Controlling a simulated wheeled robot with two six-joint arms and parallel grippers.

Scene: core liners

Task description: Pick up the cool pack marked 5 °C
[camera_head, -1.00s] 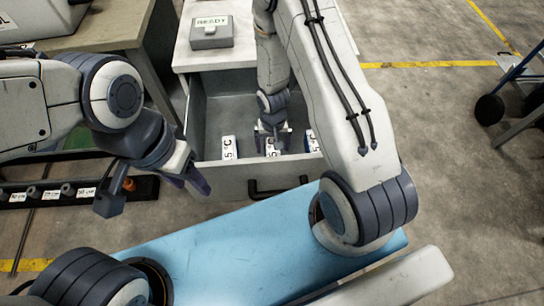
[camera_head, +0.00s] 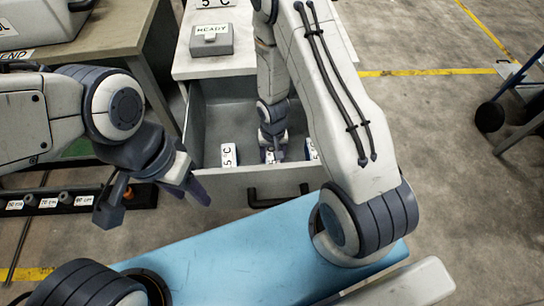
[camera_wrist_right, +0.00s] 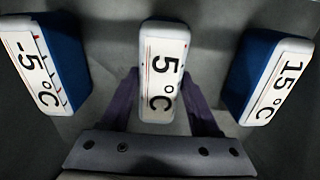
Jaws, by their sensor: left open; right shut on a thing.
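The cool pack marked 5 °C (camera_wrist_right: 163,70) has a white label face and is the middle one of three packs in the open drawer (camera_head: 215,120). In the head view this pack (camera_head: 271,157) is partly covered by my right gripper (camera_head: 272,143). In the right wrist view the dark fingers of that gripper (camera_wrist_right: 163,108) are shut on the pack's two sides. I cannot tell whether the pack is clear of the drawer floor. My left gripper (camera_head: 152,207) is open and empty, outside the drawer to the left.
A blue pack marked -5 °C (camera_wrist_right: 45,65) and a blue pack marked 15 °C (camera_wrist_right: 270,80) flank the held one with gaps. The drawer's front wall (camera_head: 235,182) is close. A grey READY box (camera_head: 211,42) sits on the cabinet top behind.

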